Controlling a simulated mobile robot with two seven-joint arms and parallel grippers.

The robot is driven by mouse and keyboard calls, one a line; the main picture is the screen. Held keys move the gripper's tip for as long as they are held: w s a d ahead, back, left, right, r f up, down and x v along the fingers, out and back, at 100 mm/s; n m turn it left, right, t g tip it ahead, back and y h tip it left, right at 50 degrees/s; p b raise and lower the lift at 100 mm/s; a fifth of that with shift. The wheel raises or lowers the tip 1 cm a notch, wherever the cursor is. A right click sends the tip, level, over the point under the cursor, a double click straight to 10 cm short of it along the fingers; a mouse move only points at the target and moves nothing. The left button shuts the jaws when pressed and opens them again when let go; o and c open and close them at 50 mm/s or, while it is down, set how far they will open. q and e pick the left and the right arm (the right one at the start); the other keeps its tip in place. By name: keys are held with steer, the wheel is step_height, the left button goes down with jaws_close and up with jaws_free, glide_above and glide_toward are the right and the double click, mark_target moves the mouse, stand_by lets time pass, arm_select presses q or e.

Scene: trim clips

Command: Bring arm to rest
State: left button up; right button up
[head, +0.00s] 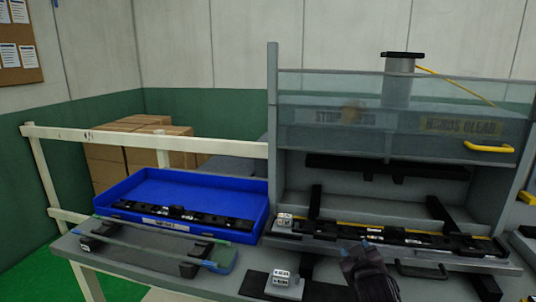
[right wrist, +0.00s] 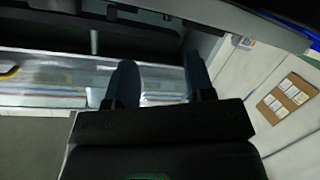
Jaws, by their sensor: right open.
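My right gripper (head: 366,248) reaches up from the bottom of the head view, at the front edge of the grey press station. In the right wrist view its two dark fingers (right wrist: 160,82) are apart with nothing between them. In the head view a long black trim piece (head: 400,238) lies along the station's front, just behind the gripper; I cannot tell whether they touch. My left gripper is in neither view.
A blue tray (head: 255,205) holding black strips stands left of the station. A long bar fixture (head: 150,248) lies before it. A clear guard (head: 330,88) with a yellow handle (head: 488,147) is raised above the station. A small white-topped block (head: 281,277) sits left of my gripper.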

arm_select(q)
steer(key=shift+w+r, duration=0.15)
arm_select(e)
steer(key=s+d+f+m+g, duration=0.1)
steer(key=s+f, duration=0.6)
steer(key=s, duration=0.4)
steer(key=s+d+f+m+g, duration=0.1)
steer(key=s+d+f, duration=0.1)
steer(key=s+f, duration=0.5)
steer(key=s+d+f+m+g+y, duration=0.1)
steer(key=s+f, duration=0.6)
steer(key=s, duration=0.9)
steer(key=shift+s+d+g, duration=0.25)
steer(key=shift+d+g, duration=0.2)
steer(key=shift+g, duration=0.05)
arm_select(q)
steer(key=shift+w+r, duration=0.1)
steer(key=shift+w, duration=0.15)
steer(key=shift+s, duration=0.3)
